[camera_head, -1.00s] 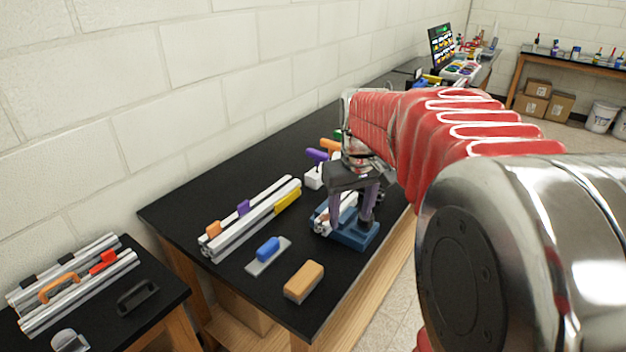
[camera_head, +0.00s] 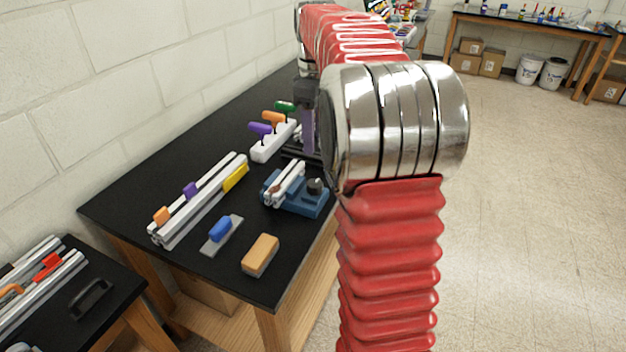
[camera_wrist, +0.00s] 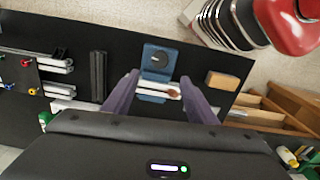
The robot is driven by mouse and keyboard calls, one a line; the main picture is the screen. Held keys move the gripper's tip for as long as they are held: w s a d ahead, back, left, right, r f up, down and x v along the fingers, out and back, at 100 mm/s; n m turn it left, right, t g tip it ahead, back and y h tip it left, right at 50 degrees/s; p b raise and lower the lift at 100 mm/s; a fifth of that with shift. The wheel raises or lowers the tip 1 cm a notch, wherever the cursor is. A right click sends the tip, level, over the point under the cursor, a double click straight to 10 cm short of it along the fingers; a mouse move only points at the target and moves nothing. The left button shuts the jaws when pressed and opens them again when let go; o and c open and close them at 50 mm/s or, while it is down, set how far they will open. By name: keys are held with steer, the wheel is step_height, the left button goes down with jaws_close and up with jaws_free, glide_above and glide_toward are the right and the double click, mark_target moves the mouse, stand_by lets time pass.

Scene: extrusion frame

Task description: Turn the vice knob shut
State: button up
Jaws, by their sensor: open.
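The blue vice (camera_head: 305,205) stands near the right edge of the black bench, with a silver piece (camera_head: 287,180) lying across it. Its dark round knob (camera_head: 315,187) faces up on the right side. In the wrist view the vice (camera_wrist: 159,72) appears between my fingers, with the knob (camera_wrist: 159,57) near its far end. My gripper (camera_wrist: 159,76) is open and empty. In the head view one purple-grey finger (camera_head: 308,130) shows behind the vice, apart from it; my arm hides the rest. I cannot tell how far the jaws are closed.
A rail with coloured blocks (camera_head: 200,203), a blue-handled float (camera_head: 220,230) and a tan block (camera_head: 260,254) lie left and in front of the vice. A white holder with coloured handles (camera_head: 268,142) stands behind. Open floor (camera_head: 530,200) is on the right.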

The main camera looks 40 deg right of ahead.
mark_target(315, 183)
steer(key=shift+f, duration=0.1)
stand_by(0.3)
step_height(315, 183, down, 14)
steer(key=shift+r, duration=0.15)
stand_by(0.6)
steer(key=shift+c, duration=0.6)
steer(key=c, duration=0.9)
